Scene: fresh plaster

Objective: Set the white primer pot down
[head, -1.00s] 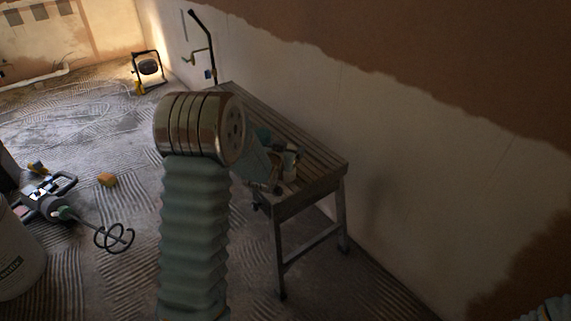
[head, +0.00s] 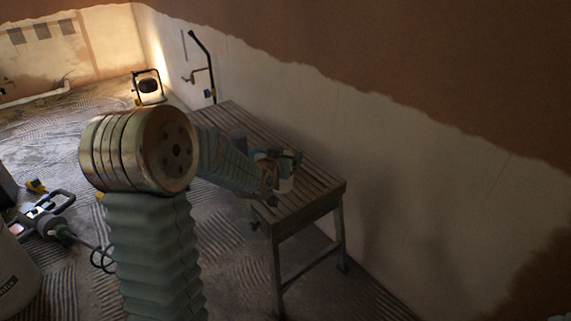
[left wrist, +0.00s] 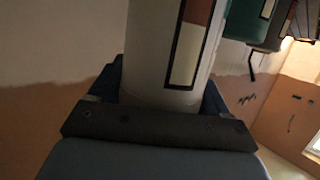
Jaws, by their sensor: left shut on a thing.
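My right gripper is out of view.
Bare slats (head: 232,115) show at the bench's far end. The plastered wall (head: 370,120) runs close along its right side. A lit work lamp (head: 149,87) stands at the back. A mixer (head: 47,222) and a white bucket (head: 14,280) are at the left.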

